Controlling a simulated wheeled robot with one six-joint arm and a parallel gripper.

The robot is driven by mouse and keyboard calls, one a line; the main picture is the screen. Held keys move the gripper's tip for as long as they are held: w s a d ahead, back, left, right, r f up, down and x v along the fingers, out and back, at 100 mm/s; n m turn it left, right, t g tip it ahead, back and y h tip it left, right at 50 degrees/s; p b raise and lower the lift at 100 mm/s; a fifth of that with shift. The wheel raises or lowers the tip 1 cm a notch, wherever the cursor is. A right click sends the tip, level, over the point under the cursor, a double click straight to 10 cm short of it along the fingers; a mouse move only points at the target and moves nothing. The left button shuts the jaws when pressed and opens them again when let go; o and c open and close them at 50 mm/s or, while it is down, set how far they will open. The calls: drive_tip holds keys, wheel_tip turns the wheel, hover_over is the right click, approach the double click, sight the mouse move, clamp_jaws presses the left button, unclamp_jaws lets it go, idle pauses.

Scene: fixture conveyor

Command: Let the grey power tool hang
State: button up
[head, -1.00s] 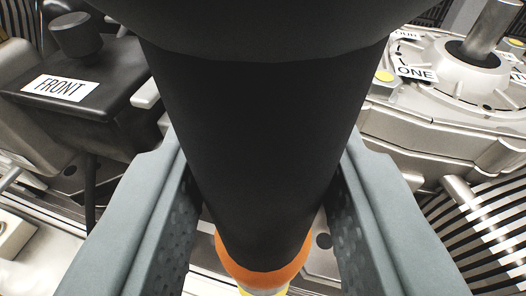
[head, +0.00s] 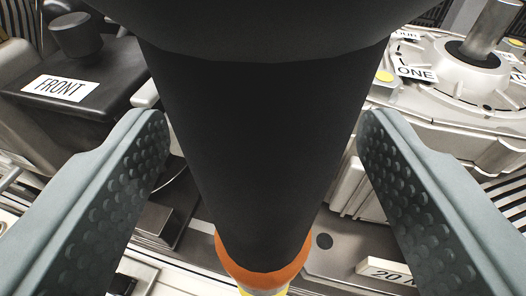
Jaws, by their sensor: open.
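The power tool (head: 260,130) fills the middle of the view. Its body looks black, with an orange ring (head: 262,266) and a yellow and pale tip (head: 264,291) at its lower end. It stands roughly upright, and its top runs out of the picture. My gripper (head: 262,125) is open, one finger on each side of the tool. A clear gap shows between each studded finger pad and the black body. What carries the tool from above is out of view.
At the left is a dark block with a FRONT label (head: 60,88) and a round knob (head: 76,34). At the right is a grey metal housing (head: 450,95) with a steel shaft (head: 490,30). A marked plate (head: 390,270) lies below, close to the right finger.

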drive_tip(key=shift+s, duration=0.1)
drive_tip(key=s+r, duration=0.3)
drive_tip(key=s, duration=1.4)
drive_tip(key=s+d+f, duration=0.2)
drive_tip(key=s+d, duration=0.1)
drive_tip(key=s, duration=0.4)
drive_tip(key=s+d+f+t, duration=0.1)
drive_tip(key=s+d+f, duration=0.2)
drive_tip(key=s, duration=0.5)
drive_tip(key=s+d+f, duration=0.2)
drive_tip(key=s+d, duration=0.2)
drive_tip(key=s, duration=0.3)
drive_tip(key=shift+s+d+f+t+y, duration=0.15)
drive_tip(key=shift+s+f+t+y, duration=0.05)
drive_tip(key=shift+s+t+y, duration=0.15)
